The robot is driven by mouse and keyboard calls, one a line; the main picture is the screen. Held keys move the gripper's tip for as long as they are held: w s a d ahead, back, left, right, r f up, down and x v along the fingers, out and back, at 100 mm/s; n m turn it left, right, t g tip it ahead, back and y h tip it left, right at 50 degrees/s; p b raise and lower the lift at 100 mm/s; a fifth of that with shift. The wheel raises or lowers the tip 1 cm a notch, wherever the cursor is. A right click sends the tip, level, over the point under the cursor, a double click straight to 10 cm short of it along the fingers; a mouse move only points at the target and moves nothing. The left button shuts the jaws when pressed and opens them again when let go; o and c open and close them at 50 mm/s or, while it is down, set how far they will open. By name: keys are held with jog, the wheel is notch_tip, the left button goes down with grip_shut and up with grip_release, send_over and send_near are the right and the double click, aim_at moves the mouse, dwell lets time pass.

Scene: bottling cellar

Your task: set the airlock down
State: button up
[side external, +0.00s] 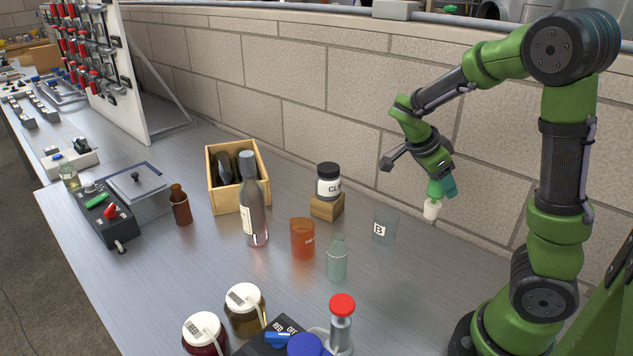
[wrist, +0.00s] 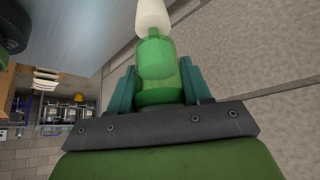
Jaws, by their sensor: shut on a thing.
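The airlock (side external: 433,209) is a small green see-through piece with a white lower end. My gripper (side external: 443,188) is shut on its green part and holds it in the air at the right, in front of the block wall. The white end points down and slightly left. In the wrist view the green body of the airlock (wrist: 156,58) sits between the two teal fingers of my gripper (wrist: 158,82), its white end pointing away from my gripper.
Left of the airlock stand a clear tumbler marked B (side external: 383,228), a lidded jar (side external: 328,181) on a wooden block (side external: 327,207), an orange tumbler (side external: 302,240) and a small clear bottle (side external: 337,262). Farther left are a tall bottle (side external: 254,210) and wooden crate (side external: 211,181). The bench's front right is bare.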

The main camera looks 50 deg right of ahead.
jog(key=shift+s+f, duration=0.3)
jog(key=shift+f, duration=1.15)
jog(key=shift+s+f, duration=0.35)
jog(key=shift+f, duration=1.05)
jog(key=shift+s+f, duration=0.3)
jog(key=shift+f, duration=1.15)
jog(key=shift+f, duration=0.15)
jog(key=o, duration=1.1)
